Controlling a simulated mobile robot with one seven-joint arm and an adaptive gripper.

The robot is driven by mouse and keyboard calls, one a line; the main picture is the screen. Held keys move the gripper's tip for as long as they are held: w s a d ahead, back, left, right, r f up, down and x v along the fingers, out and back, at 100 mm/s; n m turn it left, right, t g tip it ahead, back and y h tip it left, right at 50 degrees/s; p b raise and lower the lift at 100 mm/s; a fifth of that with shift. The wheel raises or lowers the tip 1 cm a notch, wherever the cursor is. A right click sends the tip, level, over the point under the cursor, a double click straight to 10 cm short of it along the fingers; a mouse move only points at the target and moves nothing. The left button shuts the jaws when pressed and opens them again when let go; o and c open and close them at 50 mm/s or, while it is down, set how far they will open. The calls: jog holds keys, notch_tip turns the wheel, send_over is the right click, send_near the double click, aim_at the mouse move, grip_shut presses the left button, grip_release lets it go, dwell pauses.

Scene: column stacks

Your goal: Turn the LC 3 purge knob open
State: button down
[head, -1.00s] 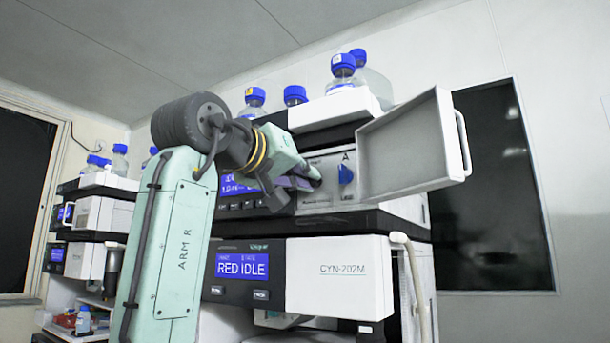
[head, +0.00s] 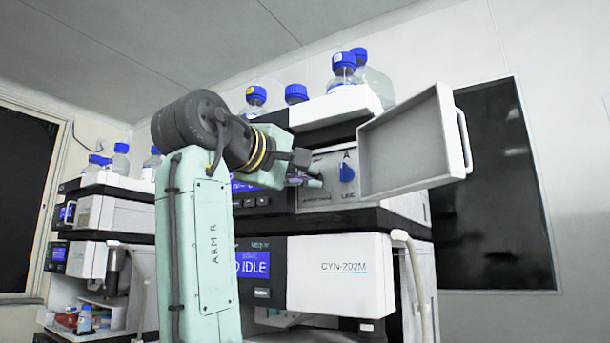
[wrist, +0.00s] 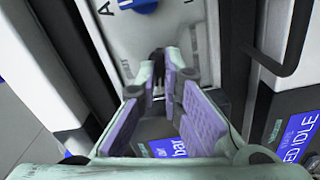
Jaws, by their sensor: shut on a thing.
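My gripper (head: 314,183) is at the white panel (head: 326,192) of the upper unit, behind its open door. In the wrist view, its purple-padded fingers (wrist: 161,76) converge and are shut on a small dark knob (wrist: 158,56) on the panel, seemingly the purge knob. The fingertips and arm hide most of that knob, so its angle cannot be told. A blue knob (head: 347,171) marked A sits on the panel to the right of my gripper. It also shows at the top edge of the wrist view (wrist: 145,6). No LC 3 label is readable.
The open white door (head: 408,150) with a handle sticks out just right of the panel. Below is a unit with a white CYN-202M cover (head: 340,272) and a blue display (head: 253,264). Blue-capped bottles (head: 343,68) stand on top. A second stack (head: 95,215) stands left.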

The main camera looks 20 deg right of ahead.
jog(key=shift+n, duration=1.1)
jog(key=c, duration=1.7)
grip_release()
jog(key=shift+a, duration=0.1)
jog(key=v, duration=1.2)
